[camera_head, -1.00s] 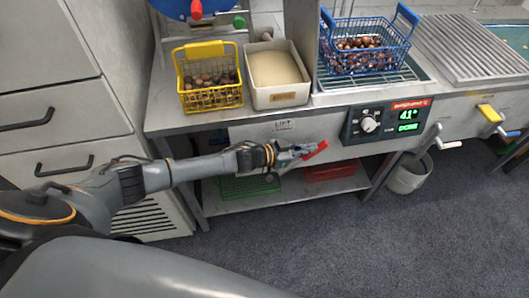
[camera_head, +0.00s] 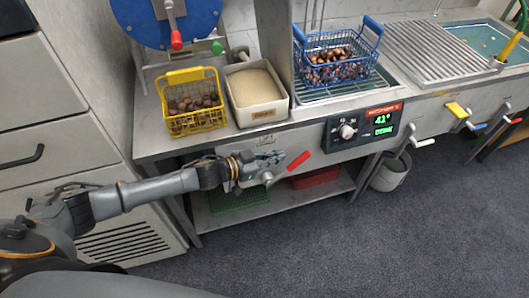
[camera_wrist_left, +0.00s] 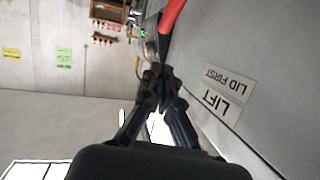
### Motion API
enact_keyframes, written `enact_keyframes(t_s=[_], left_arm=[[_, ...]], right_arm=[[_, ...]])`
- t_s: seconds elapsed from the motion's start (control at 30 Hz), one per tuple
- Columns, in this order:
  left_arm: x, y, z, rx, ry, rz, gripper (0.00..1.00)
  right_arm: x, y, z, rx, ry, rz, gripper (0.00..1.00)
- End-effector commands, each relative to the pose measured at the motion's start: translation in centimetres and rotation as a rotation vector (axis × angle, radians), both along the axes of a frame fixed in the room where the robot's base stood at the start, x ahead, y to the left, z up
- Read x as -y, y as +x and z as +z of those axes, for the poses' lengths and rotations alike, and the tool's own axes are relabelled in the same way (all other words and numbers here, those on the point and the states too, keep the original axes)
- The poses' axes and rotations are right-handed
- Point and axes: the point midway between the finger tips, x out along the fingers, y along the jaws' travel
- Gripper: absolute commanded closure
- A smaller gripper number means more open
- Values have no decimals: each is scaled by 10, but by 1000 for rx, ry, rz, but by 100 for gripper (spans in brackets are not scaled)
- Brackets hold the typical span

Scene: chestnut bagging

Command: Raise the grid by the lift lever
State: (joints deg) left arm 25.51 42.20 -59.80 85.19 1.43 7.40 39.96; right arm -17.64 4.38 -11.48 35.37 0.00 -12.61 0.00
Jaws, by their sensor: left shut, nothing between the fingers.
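The lift lever (camera_head: 298,162) has a red handle that slopes up to the right on the counter's front panel. It also shows at the top of the left wrist view (camera_wrist_left: 172,14). A label reading LIFT (camera_head: 265,141) sits on the panel above it. The grid (camera_head: 318,91) shows as wires in the counter basin, under a blue basket of chestnuts (camera_head: 340,70). My right gripper is out of view.
A yellow basket of nuts (camera_head: 192,122) and a white bin (camera_head: 258,115) stand on the counter. A control box (camera_head: 365,128) is right of the lever. Several other levers project farther right. Below is a shelf (camera_head: 272,201) with green and red trays.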

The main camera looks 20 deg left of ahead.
Motion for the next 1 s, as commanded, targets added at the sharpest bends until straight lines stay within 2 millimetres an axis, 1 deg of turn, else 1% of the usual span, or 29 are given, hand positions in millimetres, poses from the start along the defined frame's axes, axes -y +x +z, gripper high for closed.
enact_keyframes(t_s=[0.03, 0.2, 0.4, 0.93, 1.0], left_arm=[[-6, -6, 7, 1, 2, 0, 100], [-17, -19, 22, -1, 2, 1, 100], [-22, -25, 31, 0, 2, 1, 100], [-22, -25, 32, 0, 1, 1, 100], [-24, -24, 27, -3, 5, 10, 100]], right_arm=[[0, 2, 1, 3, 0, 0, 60], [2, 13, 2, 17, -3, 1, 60], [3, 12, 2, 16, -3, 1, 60], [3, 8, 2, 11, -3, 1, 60], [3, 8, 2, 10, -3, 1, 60]])
